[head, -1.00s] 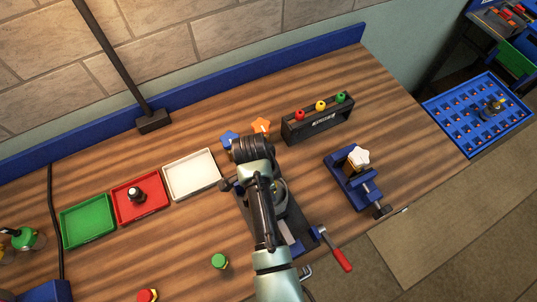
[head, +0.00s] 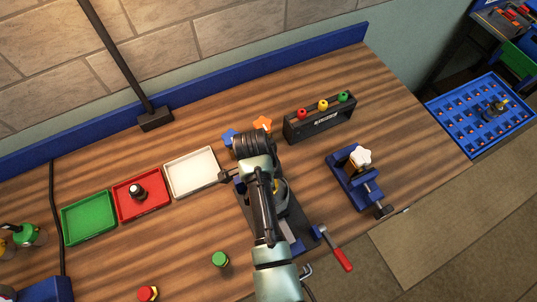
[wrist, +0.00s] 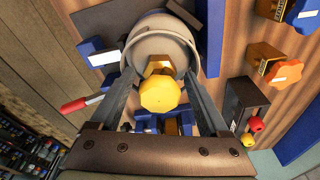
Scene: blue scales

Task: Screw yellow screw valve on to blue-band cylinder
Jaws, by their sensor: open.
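In the wrist view a yellow screw valve (wrist: 160,95) with a rounded, faceted head sits at a brass-coloured neck on the end of a pale grey cylinder (wrist: 140,38). I cannot tell whether it is threaded on. My gripper (wrist: 163,74) is open, with one finger on either side of the valve and neck; contact is not clear. A thin wire-like handle curves around the cylinder's top. A blue band is not clearly visible. In the head view my arm covers the valve and most of the cylinder (head: 281,190), which stands in a dark holder.
A red-handled lever (head: 342,259) sticks out to the right of the holder. A blue vise (head: 352,183) with a white star knob stands further right. A black rack (head: 318,123) with coloured knobs is behind. Green, red and white trays (head: 190,186) lie left.

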